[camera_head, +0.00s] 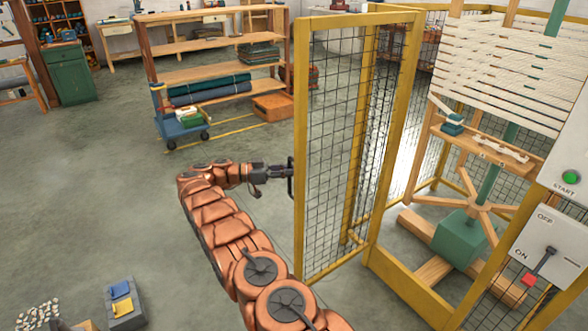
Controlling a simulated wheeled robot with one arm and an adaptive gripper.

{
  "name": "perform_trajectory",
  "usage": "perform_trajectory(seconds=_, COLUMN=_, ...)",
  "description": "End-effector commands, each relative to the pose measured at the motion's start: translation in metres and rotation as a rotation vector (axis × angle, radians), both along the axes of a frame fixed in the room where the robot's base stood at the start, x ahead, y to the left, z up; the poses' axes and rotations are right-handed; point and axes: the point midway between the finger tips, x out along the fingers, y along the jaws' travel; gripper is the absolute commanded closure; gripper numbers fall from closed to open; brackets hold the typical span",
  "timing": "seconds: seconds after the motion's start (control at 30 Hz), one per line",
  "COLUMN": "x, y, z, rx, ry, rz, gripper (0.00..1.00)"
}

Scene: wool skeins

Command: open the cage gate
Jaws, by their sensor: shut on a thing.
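The cage gate (301,190) is a yellow-framed mesh panel. It stands swung out at an angle from the yellow cage (395,285), with an opening to its right. My gripper (286,178) is at the gate's left edge, shut on the dark gate handle (291,178). My arm reaches up to it from the lower middle. The fingertips are small here and partly merge with the handle.
Inside the cage stands a wooden and green winding machine (470,235) with white yarn. A control panel (555,250) with a red-handled switch is at right. A shelf cart (215,75) stands behind. A grey box (124,302) lies lower left. Open floor (110,200) spreads left.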

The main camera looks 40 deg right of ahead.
Motion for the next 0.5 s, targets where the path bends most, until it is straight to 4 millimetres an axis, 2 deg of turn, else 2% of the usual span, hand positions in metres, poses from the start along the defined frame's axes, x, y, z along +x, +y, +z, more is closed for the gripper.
perform_trajectory(seconds=0.33, x=0.0017, y=0.0049, z=0.0019, rx=-0.003, ry=-0.001, rz=0.006, gripper=1.0)
perform_trajectory(seconds=0.37, x=0.0019, y=0.0052, z=0.0018, rx=-0.003, ry=-0.001, rz=0.006, gripper=0.84)
perform_trajectory(seconds=0.5, x=0.0024, y=0.0066, z=0.0012, rx=-0.003, ry=-0.001, rz=0.008, gripper=0.7)
